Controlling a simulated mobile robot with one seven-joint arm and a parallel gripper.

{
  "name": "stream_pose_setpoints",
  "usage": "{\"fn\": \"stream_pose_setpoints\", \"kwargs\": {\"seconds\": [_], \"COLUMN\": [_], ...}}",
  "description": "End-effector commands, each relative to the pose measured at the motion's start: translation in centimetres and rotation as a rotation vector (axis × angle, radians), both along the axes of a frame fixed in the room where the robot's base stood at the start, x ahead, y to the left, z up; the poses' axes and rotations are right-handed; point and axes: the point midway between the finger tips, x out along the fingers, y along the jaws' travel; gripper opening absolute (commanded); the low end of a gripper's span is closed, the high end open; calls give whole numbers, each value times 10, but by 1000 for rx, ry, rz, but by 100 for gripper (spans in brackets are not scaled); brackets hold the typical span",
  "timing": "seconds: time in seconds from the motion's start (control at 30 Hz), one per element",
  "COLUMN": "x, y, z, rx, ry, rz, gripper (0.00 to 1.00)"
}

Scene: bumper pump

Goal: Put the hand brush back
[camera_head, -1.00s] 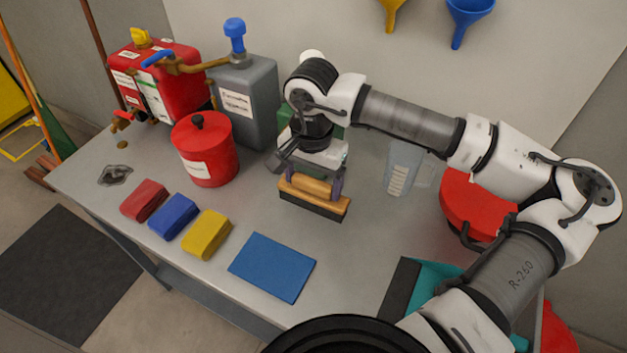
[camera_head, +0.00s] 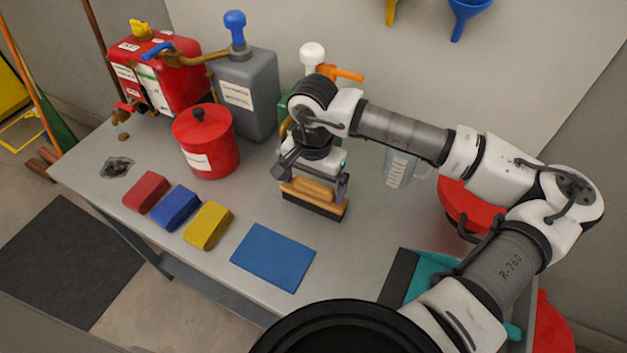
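The hand brush (camera_head: 312,198) has a tan wooden handle and block with dark bristles below. It is at the middle of the grey workbench (camera_head: 350,245). My gripper (camera_head: 313,182) points down at it from above, with its fingers at the two sides of the handle; it appears shut on the brush. The brush is roughly level, bristles down. I cannot tell whether the bristles touch the bench or hang slightly above it. My wrist hides part of the brush's far side.
Red (camera_head: 146,192), blue (camera_head: 175,208) and yellow (camera_head: 209,226) blocks and a blue mat (camera_head: 272,257) lie front left. A red can (camera_head: 203,145) and grey canister (camera_head: 247,95) stand behind. A clear jug (camera_head: 398,168), red container (camera_head: 465,208) and teal dustpan-like item (camera_head: 430,275) are right.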

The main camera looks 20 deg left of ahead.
Motion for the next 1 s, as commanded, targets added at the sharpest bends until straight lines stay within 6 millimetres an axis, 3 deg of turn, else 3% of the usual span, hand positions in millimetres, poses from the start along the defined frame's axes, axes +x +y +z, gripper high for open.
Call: {"fn": "stream_pose_setpoints", "kwargs": {"seconds": [0.4,0.8,1.0], "x": [1,1,0], "y": [0,0,0], "z": [11,95,119], "rx": [-1,-1,0], "ry": [-5,-5,-2], "rz": [-1,-2,-1], "gripper": [100,100,100]}}
